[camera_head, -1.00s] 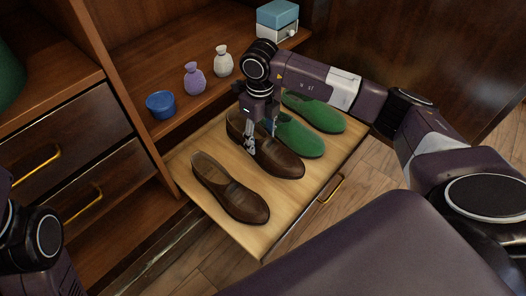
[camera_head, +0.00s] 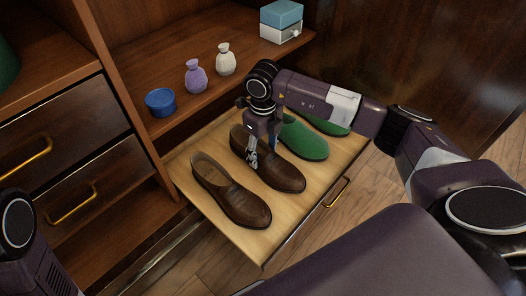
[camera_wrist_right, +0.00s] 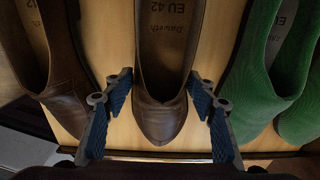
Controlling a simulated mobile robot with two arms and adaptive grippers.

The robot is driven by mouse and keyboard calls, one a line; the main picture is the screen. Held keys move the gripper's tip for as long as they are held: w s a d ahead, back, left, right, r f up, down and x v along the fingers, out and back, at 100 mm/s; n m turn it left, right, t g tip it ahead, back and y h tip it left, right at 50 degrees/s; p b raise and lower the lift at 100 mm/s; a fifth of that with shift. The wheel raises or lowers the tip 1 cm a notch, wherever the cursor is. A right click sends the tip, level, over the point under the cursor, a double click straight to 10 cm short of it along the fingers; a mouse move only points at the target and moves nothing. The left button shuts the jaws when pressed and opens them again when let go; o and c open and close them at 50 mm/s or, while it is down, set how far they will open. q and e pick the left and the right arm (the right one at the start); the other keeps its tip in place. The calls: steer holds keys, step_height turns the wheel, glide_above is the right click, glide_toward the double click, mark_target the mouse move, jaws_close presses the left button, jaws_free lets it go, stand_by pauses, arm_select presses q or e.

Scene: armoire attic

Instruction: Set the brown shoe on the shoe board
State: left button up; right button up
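The brown shoe (camera_head: 283,176) lies flat on the pale wooden shoe board (camera_head: 291,217), between a matching brown shoe (camera_head: 232,194) and the green shoes (camera_head: 304,140). My right gripper (camera_head: 252,158) is above it and hides part of its opening. In the right wrist view, the brown shoe (camera_wrist_right: 160,115) lies between my open right gripper's (camera_wrist_right: 160,98) blue-padded fingers, with a gap on each side. The matching brown shoe (camera_wrist_right: 50,85) is at left there and a green shoe (camera_wrist_right: 262,85) at right. My left gripper is out of the head view.
The shoe board extends from the armoire and has a brass handle (camera_head: 336,192) on its front. Closed drawers (camera_head: 70,180) stand at left.

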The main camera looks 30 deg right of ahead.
steer(key=o, duration=0.4)
steer(key=shift+c, duration=0.2)
